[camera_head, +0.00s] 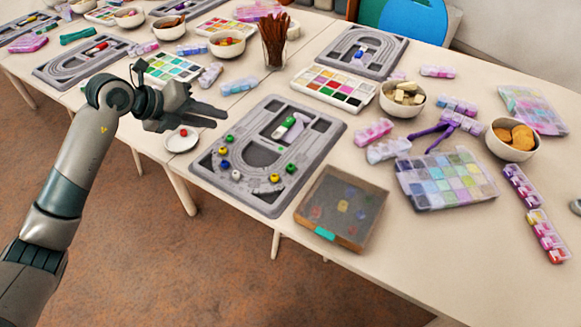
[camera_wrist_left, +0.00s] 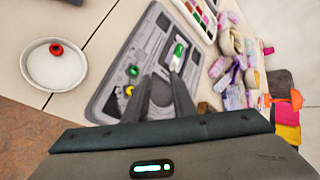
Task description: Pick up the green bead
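A grey bead board (camera_head: 257,195) lies on the table with small beads on it. One green bead (camera_head: 230,138) sits at its left side and another (camera_head: 291,168) near its right edge. A green bead (camera_wrist_left: 133,70) also shows left of the fingers in the left wrist view, with a yellow bead (camera_wrist_left: 129,90) below it. My left gripper (camera_head: 222,117) is above the board's upper left side, apart from the beads. In the wrist view its two fingers (camera_wrist_left: 160,77) stand apart with nothing between them. My right gripper is out of view.
A white dish (camera_head: 181,147) with a red bead stands left of the board. A brown box (camera_head: 361,233) is right of it, a paint palette (camera_head: 333,98) behind. A green-and-white item (camera_head: 288,124) lies in the board's recess. Bare table (camera_head: 427,260) is at front right.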

